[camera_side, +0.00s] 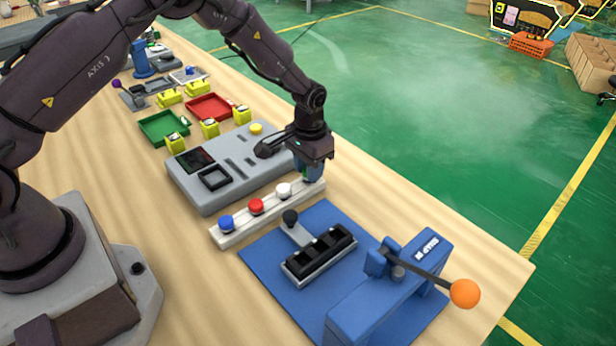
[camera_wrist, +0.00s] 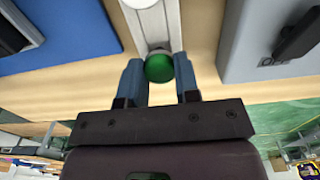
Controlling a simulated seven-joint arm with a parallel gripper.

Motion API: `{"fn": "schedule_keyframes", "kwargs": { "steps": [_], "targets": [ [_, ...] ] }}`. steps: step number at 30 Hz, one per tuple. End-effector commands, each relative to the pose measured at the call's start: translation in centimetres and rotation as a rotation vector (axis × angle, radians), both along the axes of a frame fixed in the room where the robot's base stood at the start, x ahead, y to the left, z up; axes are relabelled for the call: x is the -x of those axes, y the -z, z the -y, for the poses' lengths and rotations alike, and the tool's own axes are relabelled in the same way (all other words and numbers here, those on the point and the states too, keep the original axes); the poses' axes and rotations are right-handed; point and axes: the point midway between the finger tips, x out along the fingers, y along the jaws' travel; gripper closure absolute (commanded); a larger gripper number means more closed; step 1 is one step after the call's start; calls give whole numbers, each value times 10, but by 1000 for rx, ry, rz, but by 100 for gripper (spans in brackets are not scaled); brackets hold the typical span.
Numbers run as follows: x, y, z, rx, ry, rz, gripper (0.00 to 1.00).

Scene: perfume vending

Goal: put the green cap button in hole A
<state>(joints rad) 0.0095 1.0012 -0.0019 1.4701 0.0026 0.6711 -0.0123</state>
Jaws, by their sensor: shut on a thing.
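The green cap button (camera_wrist: 159,68) is between the two blue fingers of my gripper (camera_wrist: 159,75) in the wrist view, at the end of a white rail (camera_wrist: 152,22). My gripper (camera_side: 312,172) is shut on it, low over the far right end of the white rail (camera_side: 240,231) in the side view. The fingers hide most of the cap there. I cannot tell whether the cap still touches the rail. A black block with several square holes (camera_side: 319,255) sits on the blue base plate (camera_side: 268,258). No hole letters are readable, so I cannot tell which is A.
Blue (camera_side: 226,222), red (camera_side: 256,206) and white (camera_side: 284,190) caps stand on the rail. A blue press with an orange-knobbed lever (camera_side: 464,293) stands front right. A grey panel box (camera_side: 205,199) lies behind the rail. Green (camera_side: 160,139) and red trays (camera_side: 205,118) are farther back.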

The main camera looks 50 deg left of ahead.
Motion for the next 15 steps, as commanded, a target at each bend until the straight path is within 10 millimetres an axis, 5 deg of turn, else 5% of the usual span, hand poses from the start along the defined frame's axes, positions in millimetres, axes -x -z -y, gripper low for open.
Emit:
{"fn": "schedule_keyframes", "kwargs": {
  "steps": [15],
  "targets": [
    [0, -27, 0, 0, 0, 2, 87]
  ]
}}
